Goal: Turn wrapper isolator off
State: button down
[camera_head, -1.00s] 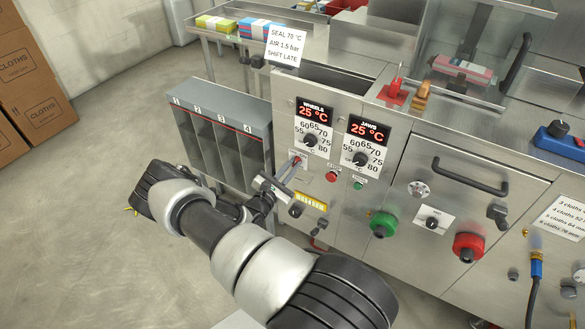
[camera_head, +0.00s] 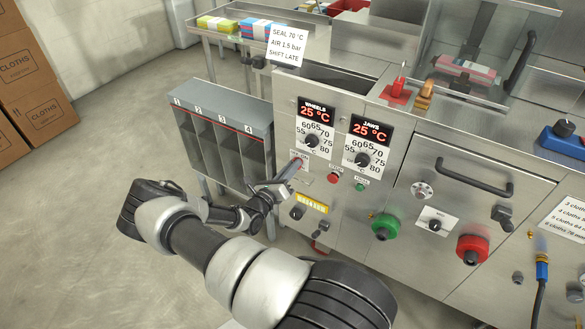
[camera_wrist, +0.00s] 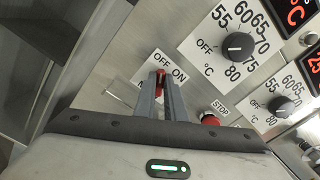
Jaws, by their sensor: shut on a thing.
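The wrapper isolator is a small red knob (camera_wrist: 160,76) on a white plate marked OFF and ON, on the front panel of the steel machine. In the head view its plate (camera_head: 301,156) shows just beyond my fingertips, and the knob is mostly hidden. My gripper (camera_head: 294,169) reaches the panel from the lower left. In the wrist view my two fingers (camera_wrist: 163,90) stand on either side of the red knob, shut on it. The exact angle of the knob between OFF and ON is hard to tell.
A red STOP button (camera_head: 334,178) and a green button (camera_head: 360,187) sit close to the right. The WHEELS dial (camera_head: 311,141) and JAWS dial (camera_head: 362,159) are above. A numbered grey rack (camera_head: 222,115) stands close on the left. Open floor lies further left.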

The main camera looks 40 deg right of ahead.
jog(key=shift+f+n, duration=0.1)
jog(key=shift+n, duration=1.1)
jog(key=c, duration=1.8)
grip_release()
jog(key=shift+a, duration=0.1)
jog(key=p+v, duration=0.1)
jog(key=v, duration=1.6)
jog(key=shift+s+a+p, duration=0.15)
jog(key=shift+p, duration=0.25)
